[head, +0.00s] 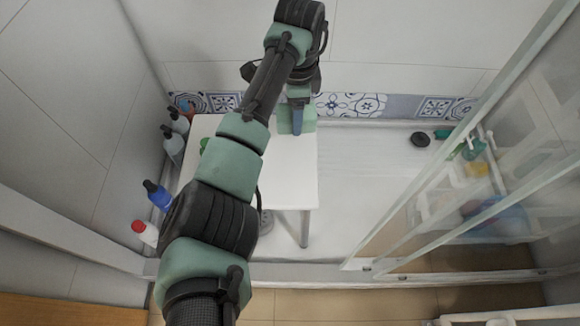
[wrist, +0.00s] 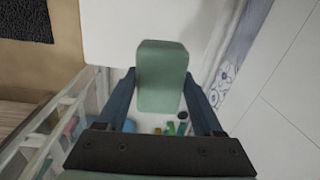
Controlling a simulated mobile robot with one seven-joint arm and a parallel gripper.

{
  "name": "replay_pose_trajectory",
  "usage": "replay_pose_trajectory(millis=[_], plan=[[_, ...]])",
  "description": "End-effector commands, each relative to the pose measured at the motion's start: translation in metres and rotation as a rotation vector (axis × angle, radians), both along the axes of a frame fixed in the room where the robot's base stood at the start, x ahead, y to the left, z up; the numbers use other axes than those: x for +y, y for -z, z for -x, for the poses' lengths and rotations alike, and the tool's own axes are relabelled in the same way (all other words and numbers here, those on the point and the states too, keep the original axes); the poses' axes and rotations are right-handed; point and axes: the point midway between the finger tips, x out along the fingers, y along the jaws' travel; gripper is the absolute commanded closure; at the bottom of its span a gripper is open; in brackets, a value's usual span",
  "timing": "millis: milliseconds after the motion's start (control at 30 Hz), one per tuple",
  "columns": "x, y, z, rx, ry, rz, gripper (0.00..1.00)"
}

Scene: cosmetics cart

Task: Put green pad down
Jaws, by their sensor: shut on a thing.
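The green pad (head: 309,121) is a pale green block at the far right corner of a small white table (head: 285,185) in the head view. My gripper (head: 297,118) is shut on it. In the wrist view the pad (wrist: 162,78) sits between the two dark blue fingers of my gripper (wrist: 161,95), and the white table top (wrist: 110,30) shows beyond it. I cannot tell whether the pad touches the table or hangs just above it.
Several bottles (head: 158,196) stand along the left wall. A small green thing (head: 204,144) is partly hidden behind my arm. A black round object (head: 420,139) lies on the white floor at right. Glass panels (head: 470,125) stand before a white rack (head: 470,190).

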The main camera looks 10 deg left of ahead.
Motion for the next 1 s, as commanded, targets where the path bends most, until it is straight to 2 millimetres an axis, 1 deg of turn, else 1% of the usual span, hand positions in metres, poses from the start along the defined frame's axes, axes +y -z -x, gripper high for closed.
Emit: replay_pose_trajectory(millis=[33,100,200,333,667,767,867,1000], plan=[[0.013,0.01,0.004,0.016,0.018,0.001,0.76],[0.023,0.01,0.01,0.039,0.045,0.009,0.76],[0.033,0.009,0.017,0.061,0.072,0.014,0.76],[0.039,0.008,0.022,0.075,0.089,0.019,0.76],[0.038,0.008,0.022,0.076,0.091,0.021,0.76],[0.038,0.017,0.023,0.078,0.091,0.021,0.76],[0.038,0.035,0.023,0.078,0.09,0.021,0.76],[0.039,0.065,0.023,0.079,0.09,0.019,0.76]])
